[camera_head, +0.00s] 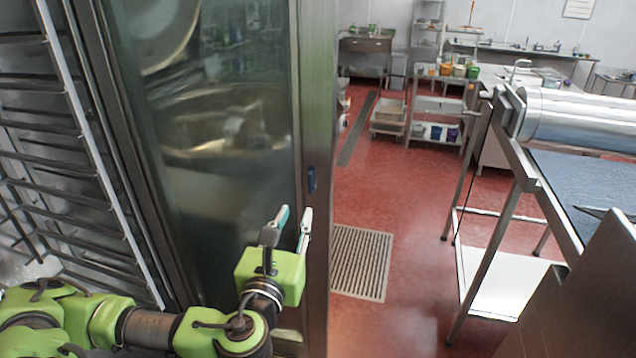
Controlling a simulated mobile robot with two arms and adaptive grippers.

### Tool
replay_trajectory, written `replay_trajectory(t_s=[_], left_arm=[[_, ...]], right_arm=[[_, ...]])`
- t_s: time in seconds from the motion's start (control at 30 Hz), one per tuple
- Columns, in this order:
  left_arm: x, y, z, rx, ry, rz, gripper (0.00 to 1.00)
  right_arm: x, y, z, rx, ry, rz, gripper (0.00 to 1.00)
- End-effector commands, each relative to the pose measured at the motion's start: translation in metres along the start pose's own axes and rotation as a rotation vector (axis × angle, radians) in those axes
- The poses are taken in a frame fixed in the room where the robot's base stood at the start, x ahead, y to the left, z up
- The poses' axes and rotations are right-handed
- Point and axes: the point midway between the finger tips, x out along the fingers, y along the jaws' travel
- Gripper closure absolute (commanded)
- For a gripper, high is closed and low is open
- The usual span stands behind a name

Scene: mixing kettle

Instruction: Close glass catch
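A tall glass door (220,130) in a metal frame fills the left half of the head view. A small dark blue catch (311,180) sits on the right upright of its frame. My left gripper (295,213) is in front of the door's lower right part, just below and left of the catch in the picture. Its two fingers point up and stand apart with nothing between them. I cannot tell how far the gripper is from the door, or whether the catch is fastened. My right gripper is out of view.
A metal rack (65,150) stands left of the door. A steel frame table (500,215) with a large metal cylinder (580,118) is at the right. The red floor (400,200) between is mostly clear, with a floor grate (362,262). Shelves and worktables stand behind.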

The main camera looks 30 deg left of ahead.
Motion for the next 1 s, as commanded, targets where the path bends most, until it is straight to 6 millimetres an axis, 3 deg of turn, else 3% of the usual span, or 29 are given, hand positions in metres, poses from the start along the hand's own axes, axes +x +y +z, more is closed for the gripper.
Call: replay_trajectory(t_s=[0.2, 0.9, 1.0], left_arm=[[0.027, 0.000, 0.000, -0.003, -0.003, 0.002, 0.76], [0.111, 0.000, -0.001, -0.005, -0.002, 0.002, 0.76], [0.115, 0.000, -0.001, -0.004, 0.002, 0.000, 0.76]], right_arm=[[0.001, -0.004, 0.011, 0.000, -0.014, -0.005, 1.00], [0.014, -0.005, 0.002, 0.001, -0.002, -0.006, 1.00], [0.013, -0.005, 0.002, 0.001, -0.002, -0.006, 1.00]])
